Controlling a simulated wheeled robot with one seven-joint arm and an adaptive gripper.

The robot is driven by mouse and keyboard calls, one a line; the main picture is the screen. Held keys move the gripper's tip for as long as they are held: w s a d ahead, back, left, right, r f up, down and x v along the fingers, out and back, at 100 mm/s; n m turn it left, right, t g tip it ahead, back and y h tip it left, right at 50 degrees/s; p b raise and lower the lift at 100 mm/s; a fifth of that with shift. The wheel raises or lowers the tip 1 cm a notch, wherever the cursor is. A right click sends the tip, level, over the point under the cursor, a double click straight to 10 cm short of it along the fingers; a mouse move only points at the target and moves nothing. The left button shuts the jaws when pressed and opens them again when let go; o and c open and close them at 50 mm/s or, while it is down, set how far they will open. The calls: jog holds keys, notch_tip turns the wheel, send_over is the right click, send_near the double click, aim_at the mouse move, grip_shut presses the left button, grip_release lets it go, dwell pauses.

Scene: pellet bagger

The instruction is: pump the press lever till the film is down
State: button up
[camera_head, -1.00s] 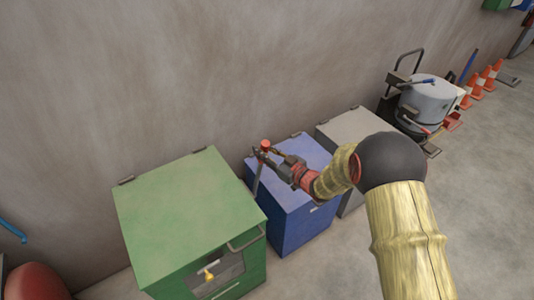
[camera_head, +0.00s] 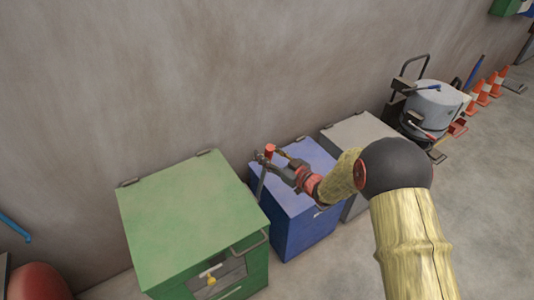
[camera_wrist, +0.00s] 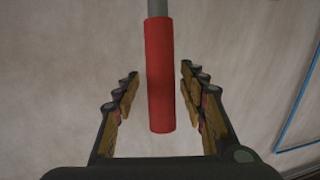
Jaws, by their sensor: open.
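The lever has a red grip (camera_wrist: 160,85) on a grey rod (camera_wrist: 157,8). In the head view its red top (camera_head: 269,149) stands at the left edge of the blue box, with the thin rod (camera_head: 261,185) running down. My gripper (camera_head: 272,157) is at the grip. In the wrist view my gripper (camera_wrist: 160,75) is open, one finger on each side of the red grip, with a visible gap on both sides. The lever's foot is hidden behind the green box. I cannot make out the film.
A green box (camera_head: 190,215) with a handle stands at left, a blue box (camera_head: 308,225) beneath my gripper, and a grey box (camera_head: 355,135) beyond it. A wall runs behind them. A grey drum (camera_head: 435,105) and orange cones (camera_head: 483,92) stand at right.

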jog(key=v, duration=1.1)
jog(key=shift+s+d, duration=0.3)
